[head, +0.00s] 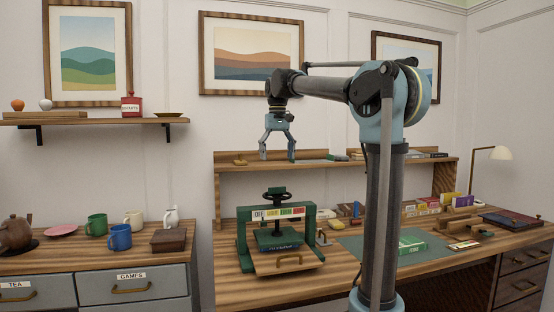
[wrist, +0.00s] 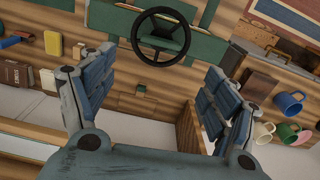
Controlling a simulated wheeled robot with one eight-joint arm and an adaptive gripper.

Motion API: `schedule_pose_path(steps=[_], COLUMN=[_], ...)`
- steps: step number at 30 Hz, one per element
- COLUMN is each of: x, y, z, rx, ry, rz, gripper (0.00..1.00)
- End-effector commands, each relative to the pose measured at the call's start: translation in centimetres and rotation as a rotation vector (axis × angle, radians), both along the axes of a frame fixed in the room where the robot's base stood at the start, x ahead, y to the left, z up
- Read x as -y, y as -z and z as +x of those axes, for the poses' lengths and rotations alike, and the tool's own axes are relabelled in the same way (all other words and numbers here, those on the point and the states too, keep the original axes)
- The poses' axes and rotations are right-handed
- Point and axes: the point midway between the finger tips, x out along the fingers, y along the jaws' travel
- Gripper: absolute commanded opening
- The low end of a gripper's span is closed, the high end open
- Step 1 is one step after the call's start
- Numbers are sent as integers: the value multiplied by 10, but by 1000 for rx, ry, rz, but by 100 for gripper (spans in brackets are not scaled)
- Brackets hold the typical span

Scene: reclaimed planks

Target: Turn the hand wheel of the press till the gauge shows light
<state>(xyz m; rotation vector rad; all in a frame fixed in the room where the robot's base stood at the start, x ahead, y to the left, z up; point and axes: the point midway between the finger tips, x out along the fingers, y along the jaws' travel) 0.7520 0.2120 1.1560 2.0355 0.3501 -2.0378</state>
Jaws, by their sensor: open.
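The green press (head: 243,240) stands on the wooden desk. Its dark hand wheel (head: 278,194) sits on top on an upright screw. The gauge (head: 279,213) is a strip of coloured labels across the crossbar; one seems to read OFF and another LIGHT. I cannot tell which mark it shows. A dark green book lies under the press plate. My gripper (head: 277,156) points down, open and empty, above the wheel and apart from it. In the wrist view the wheel (wrist: 161,14) shows at the top, beyond the spread fingers (wrist: 158,88).
A shelf (head: 340,168) runs behind the press, close to my gripper. Mugs (head: 120,237) and a brown box (head: 168,240) stand on the left cabinet. The air around the wheel looks clear.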

Motion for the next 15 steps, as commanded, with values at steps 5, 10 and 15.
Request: schedule_pose_path(steps=[5,10,15], x=[0,0,-1], y=[0,-17,-48], z=[0,0,-1], rx=[0,0,0], ry=[0,3,10], rz=[0,0,0], gripper=[80,80,80])
